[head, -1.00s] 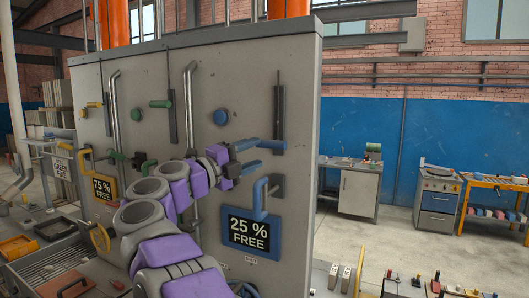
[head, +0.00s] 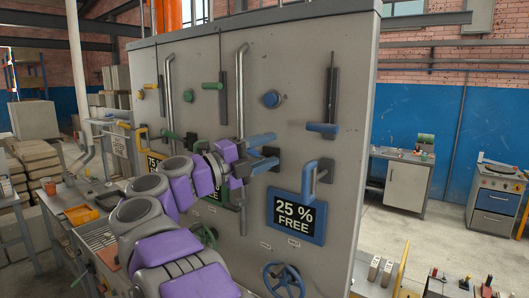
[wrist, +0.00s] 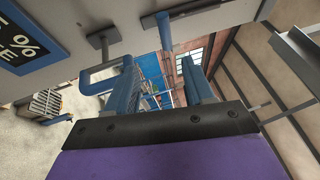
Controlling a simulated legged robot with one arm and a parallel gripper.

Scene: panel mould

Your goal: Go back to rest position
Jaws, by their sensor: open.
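My gripper (head: 276,149) is open, with two blue fingers apart and nothing seen between them. My arm, with purple and grey links, is stretched out in front of the tall grey panel (head: 300,60). In the head view the fingers are just left of a blue handle (head: 325,171) above the "25 % FREE" sign (head: 297,218). The wrist view shows the fingers (wrist: 160,88) near the blue handle loop (wrist: 100,73); whether they touch it cannot be told. A blue lever (wrist: 163,30) shows above them.
A blue handwheel (head: 284,280) is low on the panel. A blue lever (head: 322,128) and a round blue knob (head: 271,99) are higher up. A work table with an orange tray (head: 80,214) stands left. A cabinet (head: 404,185) stands right, with open floor before it.

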